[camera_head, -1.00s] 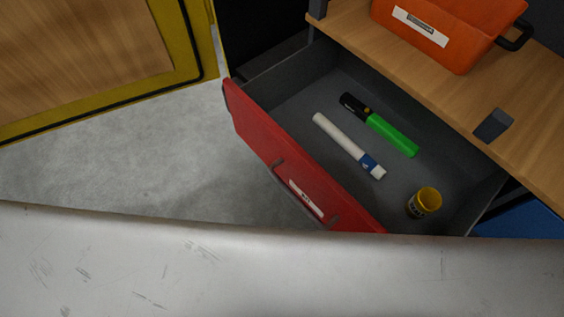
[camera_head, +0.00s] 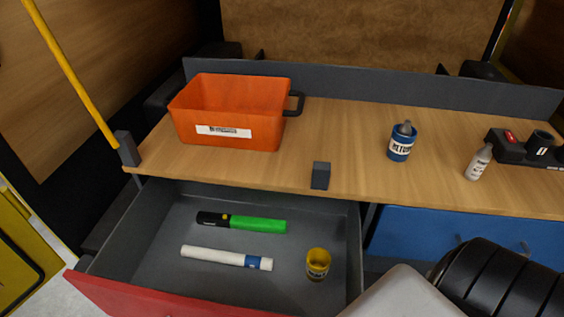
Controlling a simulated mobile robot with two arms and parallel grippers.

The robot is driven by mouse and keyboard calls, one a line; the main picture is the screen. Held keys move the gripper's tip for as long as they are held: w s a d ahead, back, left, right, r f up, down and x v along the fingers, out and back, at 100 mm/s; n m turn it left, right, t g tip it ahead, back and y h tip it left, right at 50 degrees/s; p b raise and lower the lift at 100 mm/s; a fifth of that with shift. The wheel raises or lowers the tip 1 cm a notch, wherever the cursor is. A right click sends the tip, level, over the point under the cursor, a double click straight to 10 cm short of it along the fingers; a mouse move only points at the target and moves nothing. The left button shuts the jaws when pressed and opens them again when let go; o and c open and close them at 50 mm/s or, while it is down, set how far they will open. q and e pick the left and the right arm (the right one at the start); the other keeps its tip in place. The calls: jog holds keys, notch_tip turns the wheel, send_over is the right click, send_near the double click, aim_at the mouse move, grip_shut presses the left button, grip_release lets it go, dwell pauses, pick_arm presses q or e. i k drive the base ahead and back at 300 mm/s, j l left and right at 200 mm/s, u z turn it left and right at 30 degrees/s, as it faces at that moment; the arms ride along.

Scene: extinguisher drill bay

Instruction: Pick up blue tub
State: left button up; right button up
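The blue tub (camera_head: 401,145) is a small blue container with a white label and a grey piece at its top. It stands upright on the wooden worktop (camera_head: 350,165), right of the orange bin. No gripper touches it. Part of my body, black and ribbed, shows at the lower right, but no gripper fingers are visible in the head view.
An orange bin (camera_head: 250,104) stands on the worktop's left. A small white bottle (camera_head: 478,162) and a black holder (camera_head: 513,148) are at the right. A grey block (camera_head: 321,175) is at the front edge. The open drawer (camera_head: 140,240) below holds a green marker (camera_head: 258,224), white tube (camera_head: 212,255) and yellow tub (camera_head: 318,263).

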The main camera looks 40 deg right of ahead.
aim_at(400, 147)
jog(key=z, duration=1.95)
